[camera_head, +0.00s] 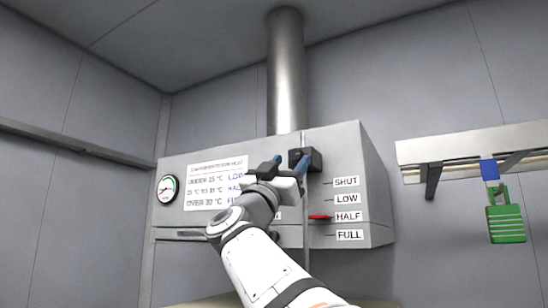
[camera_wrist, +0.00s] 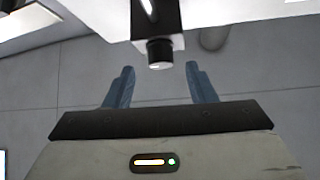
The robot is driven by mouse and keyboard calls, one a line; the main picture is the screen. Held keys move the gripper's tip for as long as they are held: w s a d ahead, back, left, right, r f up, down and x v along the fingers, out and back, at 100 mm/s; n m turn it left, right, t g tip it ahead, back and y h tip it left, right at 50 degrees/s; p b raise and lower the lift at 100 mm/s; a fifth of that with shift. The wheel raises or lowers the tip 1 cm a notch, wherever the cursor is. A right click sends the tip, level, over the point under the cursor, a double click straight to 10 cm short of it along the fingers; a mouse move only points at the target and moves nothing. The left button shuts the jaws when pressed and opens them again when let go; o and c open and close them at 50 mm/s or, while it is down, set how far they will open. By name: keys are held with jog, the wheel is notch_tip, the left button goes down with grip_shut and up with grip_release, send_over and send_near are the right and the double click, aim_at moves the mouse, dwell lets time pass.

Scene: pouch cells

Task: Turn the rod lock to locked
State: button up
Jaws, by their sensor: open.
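The rod lock is a black block (camera_head: 315,157) on the front of the grey hood, near its top edge, on a thin vertical rod (camera_head: 306,240). In the wrist view its dark round knob (camera_wrist: 159,54) points toward my gripper. My gripper (camera_head: 289,163) is open, with its blue fingers at the lock; the wrist view shows the empty gap between the fingertips (camera_wrist: 160,70). The knob is centred at the mouth of that gap, and no contact is visible. The arm and gripper partly hide the lock's left side. I cannot read whether it is locked.
A red pointer (camera_head: 320,217) sits at HALF on the SHUT-to-FULL scale. The hood (camera_head: 370,185) carries a round gauge (camera_head: 167,188) and a printed notice (camera_head: 205,193).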

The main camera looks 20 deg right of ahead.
aim_at(297, 156)
jog(key=shift+p+x, duration=0.4)
jog(key=shift+x, duration=1.05)
jog(key=shift+c, duration=0.5)
jog(key=c, duration=0.9)
